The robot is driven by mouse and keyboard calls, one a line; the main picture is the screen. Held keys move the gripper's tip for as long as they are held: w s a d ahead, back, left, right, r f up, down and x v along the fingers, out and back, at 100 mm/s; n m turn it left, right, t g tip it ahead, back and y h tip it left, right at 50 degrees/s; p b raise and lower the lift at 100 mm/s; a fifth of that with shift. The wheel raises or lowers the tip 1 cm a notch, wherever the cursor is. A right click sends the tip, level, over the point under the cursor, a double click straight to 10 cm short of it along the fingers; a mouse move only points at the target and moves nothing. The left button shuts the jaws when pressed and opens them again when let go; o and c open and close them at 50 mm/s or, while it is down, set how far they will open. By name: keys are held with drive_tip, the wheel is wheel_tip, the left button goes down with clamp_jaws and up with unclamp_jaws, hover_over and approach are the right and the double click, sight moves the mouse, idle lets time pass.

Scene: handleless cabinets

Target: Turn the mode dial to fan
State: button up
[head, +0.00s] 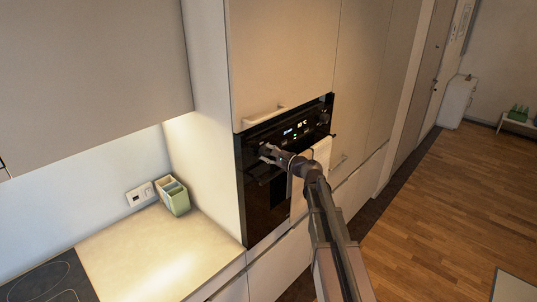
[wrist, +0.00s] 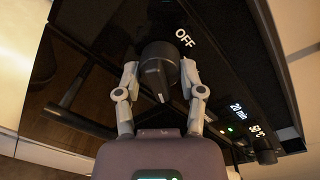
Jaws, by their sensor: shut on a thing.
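The mode dial (wrist: 157,62) is a dark round knob on the black oven front, with a raised grip bar running down its face in the wrist view. A white "OFF" label (wrist: 185,37) shows just above and right of it. No fan mark can be read. My gripper (wrist: 159,72) has a grey finger on each side of the dial and is shut on it. In the head view my gripper (head: 268,152) is at the left part of the oven's control panel; the dial is too small to make out there.
The black oven (head: 258,205) is built into pale cabinets. Its lit display (wrist: 245,117) reads "20 min" and "50 °C", with a second knob (wrist: 265,151) nearby. A pale towel (head: 320,153) hangs on the oven front beside my arm. A green-white box (head: 173,198) stands on the counter.

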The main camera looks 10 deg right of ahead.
drive_tip(key=shift+w, duration=0.1)
drive_tip(key=o, duration=1.2)
drive_tip(key=shift+a, duration=0.1)
drive_tip(key=shift+c, duration=0.2)
drive_tip(key=shift+n, duration=0.5)
